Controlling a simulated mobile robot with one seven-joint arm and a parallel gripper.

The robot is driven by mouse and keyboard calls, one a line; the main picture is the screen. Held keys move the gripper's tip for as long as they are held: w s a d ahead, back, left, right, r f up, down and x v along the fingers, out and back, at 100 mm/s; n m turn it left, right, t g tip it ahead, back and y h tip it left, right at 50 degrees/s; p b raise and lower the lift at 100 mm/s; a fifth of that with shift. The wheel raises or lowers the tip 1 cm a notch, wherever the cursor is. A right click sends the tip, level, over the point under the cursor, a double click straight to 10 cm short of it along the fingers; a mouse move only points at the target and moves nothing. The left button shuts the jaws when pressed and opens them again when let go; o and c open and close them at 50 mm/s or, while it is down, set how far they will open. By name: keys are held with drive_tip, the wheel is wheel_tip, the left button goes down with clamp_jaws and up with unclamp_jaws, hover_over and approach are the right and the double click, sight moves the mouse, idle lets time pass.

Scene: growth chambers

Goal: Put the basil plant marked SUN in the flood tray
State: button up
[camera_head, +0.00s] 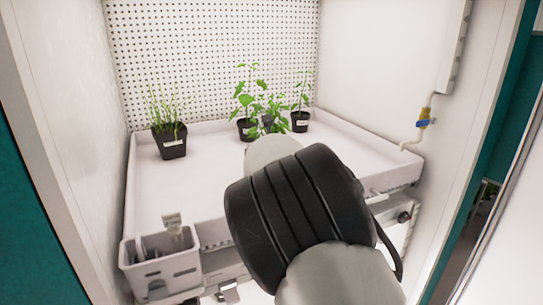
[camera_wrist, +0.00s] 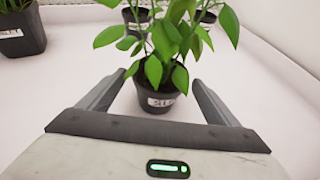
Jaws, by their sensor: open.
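A leafy green plant (camera_wrist: 165,45) in a black pot (camera_wrist: 145,112) stands between the fingers of my gripper (camera_wrist: 160,78) in the wrist view. Its white label is partly readable, seemingly starting "SU"; leaves cover part of it. My gripper is open, one finger on each side of the pot, with no clear grip on it. In the head view this plant (camera_head: 270,104) appears just beyond my arm, its pot mostly hidden, and my gripper is hidden behind the arm. The plant stands on the floor of the wide white flood tray (camera_head: 205,178).
Two more potted plants stand close behind, one at left (camera_head: 246,128) and one at right (camera_head: 300,121). A grassy plant in a black pot (camera_head: 172,144) stands farther left. A white caddy (camera_head: 160,272) hangs at the tray's front left.

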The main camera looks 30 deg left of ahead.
drive_tip(key=b+v, duration=0.2)
drive_tip(key=v, duration=0.7)
drive_tip(key=shift+s, duration=0.15)
